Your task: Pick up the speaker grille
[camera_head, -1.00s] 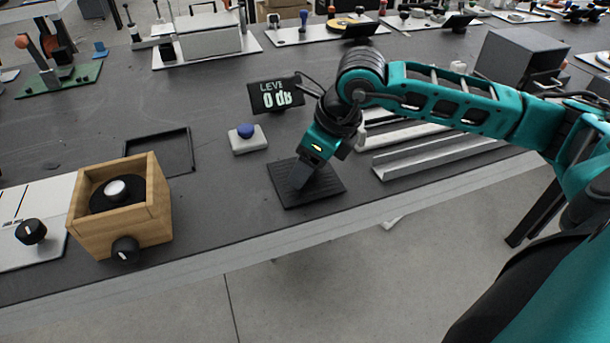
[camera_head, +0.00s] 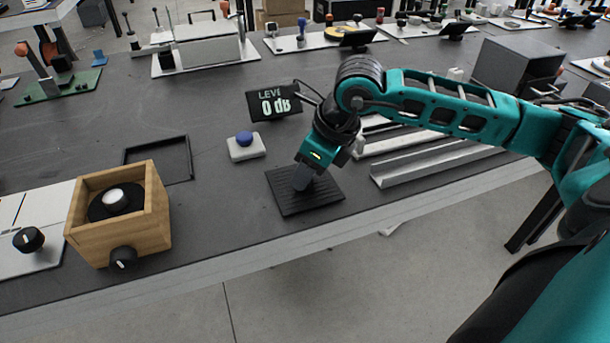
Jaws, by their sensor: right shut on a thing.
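The speaker grille (camera_head: 318,196) is a dark, ribbed, flat square panel near the front edge of the table, right of centre. My right gripper (camera_head: 302,184) points down onto the middle of its top and is shut on it. The fingertips are partly hidden by the gripper body, and I cannot tell whether the grille is clear of the table. An open wooden speaker box (camera_head: 150,222) with a round black-and-white speaker inside and a black knob in front stands at the left. My left gripper is not in view.
A thin black rectangular frame (camera_head: 187,160) lies behind the box. A blue button on a white base (camera_head: 246,149) and a display reading "LEVEL 0 dB" (camera_head: 274,102) stand behind the grille. Metal channels (camera_head: 430,165) lie to the right. Table between box and grille is clear.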

